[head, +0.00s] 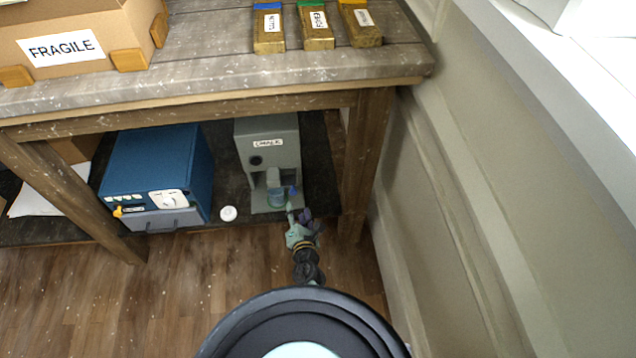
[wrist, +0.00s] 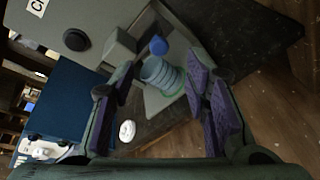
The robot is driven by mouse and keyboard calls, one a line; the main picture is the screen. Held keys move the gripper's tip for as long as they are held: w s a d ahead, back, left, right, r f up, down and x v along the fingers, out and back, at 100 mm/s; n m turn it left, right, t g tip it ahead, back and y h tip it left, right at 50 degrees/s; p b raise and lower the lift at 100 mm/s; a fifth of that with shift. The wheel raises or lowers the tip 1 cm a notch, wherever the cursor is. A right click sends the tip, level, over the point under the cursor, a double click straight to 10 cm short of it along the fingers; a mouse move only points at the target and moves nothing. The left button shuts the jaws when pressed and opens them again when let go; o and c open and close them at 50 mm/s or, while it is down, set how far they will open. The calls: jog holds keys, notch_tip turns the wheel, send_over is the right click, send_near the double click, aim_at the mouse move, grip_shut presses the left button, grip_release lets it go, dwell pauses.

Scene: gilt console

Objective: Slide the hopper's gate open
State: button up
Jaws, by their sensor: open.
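The hopper (head: 267,140) is a grey upright machine with a white label and a dark round knob, standing on the lower shelf. A blue knob (wrist: 159,45) shows at its spout, probably the gate's handle; it also shows in the head view (head: 293,190). A ribbed blue-green cup (wrist: 163,76) stands under the spout. My gripper (head: 299,212) is in front of the hopper's lower right side. In the wrist view its purple-padded fingers are apart, with the cup and blue knob seen between them. I cannot tell whether either finger touches anything.
A blue box-shaped machine (head: 157,165) stands left of the hopper. A small white disc (head: 228,213) lies between them. The tabletop (head: 205,70) overhangs above, and a table leg (head: 361,160) stands close on the right. The floor in front is clear.

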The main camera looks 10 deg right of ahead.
aim_at(294, 194)
jog(key=b+x, duration=0.3)
jog(key=x, duration=0.6)
jog(key=shift+a+f, duration=0.1)
jog(key=shift+a, duration=0.05)
jog(key=shift+b+x, duration=0.45)
jog(key=shift+x, duration=0.35)
jog(key=shift+c, duration=0.2)
jog(key=c, duration=0.5)
jog(key=shift+s, duration=0.1)
grip_shut()
jog(key=shift+f, duration=0.1)
